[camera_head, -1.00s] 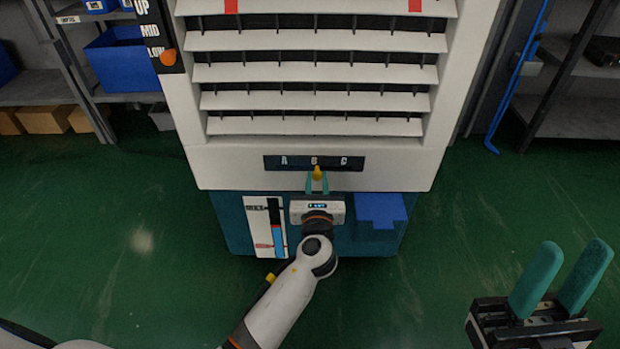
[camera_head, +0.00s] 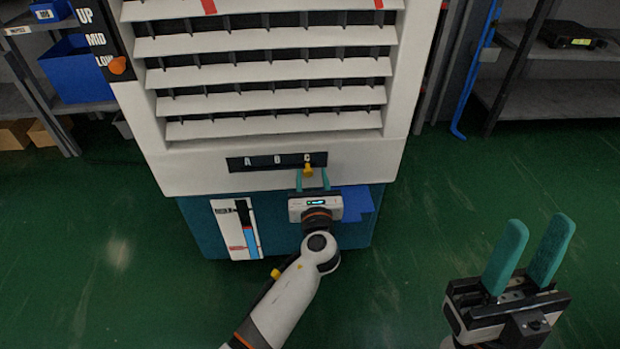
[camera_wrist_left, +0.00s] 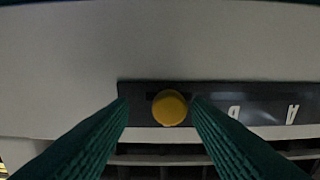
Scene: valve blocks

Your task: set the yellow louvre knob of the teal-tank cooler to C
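The cooler (camera_head: 270,182) has white louvres above a teal tank (camera_head: 197,235). Its yellow louvre knob (camera_head: 308,169) sits on a dark strip (camera_head: 240,164) lettered A, B, C, directly below the C. In the left wrist view the knob (camera_wrist_left: 170,107) covers where C is, with B and A upside down to its right. My left gripper (camera_head: 312,174) is open, its teal fingers either side of the knob. In the wrist view the right-hand finger is close to or touching the knob; a gap shows on the other side. My right gripper (camera_head: 540,230) is open and empty.
An orange slider (camera_head: 118,65) on the upper-left panel is near LOW. A level gauge (camera_head: 237,229) and a blue block (camera_head: 357,203) are on the tank front. Shelves with a blue bin (camera_head: 75,70) stand left, grey shelves (camera_head: 560,95) right. The green floor is clear around the cooler.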

